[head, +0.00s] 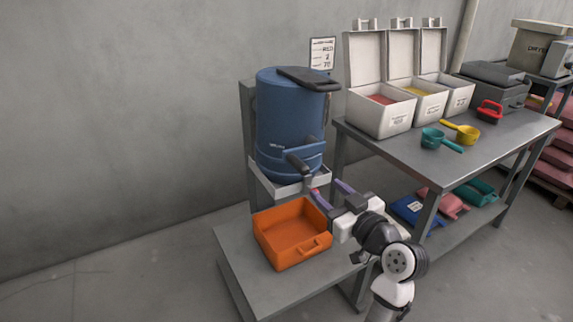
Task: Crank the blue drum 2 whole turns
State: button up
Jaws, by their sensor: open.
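The blue drum (283,125) stands upright on a grey stand against the wall, with a dark lid handle (308,78) on top. I cannot tell whether a finger touches the crank.
An orange tray (273,236) sits on the low platform (235,260) below the drum. A grey table (487,143) to the right holds open white boxes (380,118), a teal scoop (434,138), a yellow scoop (467,132) and a red scoop (489,111). The floor at left is clear.

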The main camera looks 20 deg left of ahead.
aim_at(307, 172)
jog(key=p+x, duration=0.3)
jog(key=x, duration=0.9)
jog(key=shift+r, duration=0.1)
jog(key=shift+w+a, duration=0.45)
jog(key=shift+a, duration=0.05)
jog(key=shift+c, duration=0.5)
grip_shut()
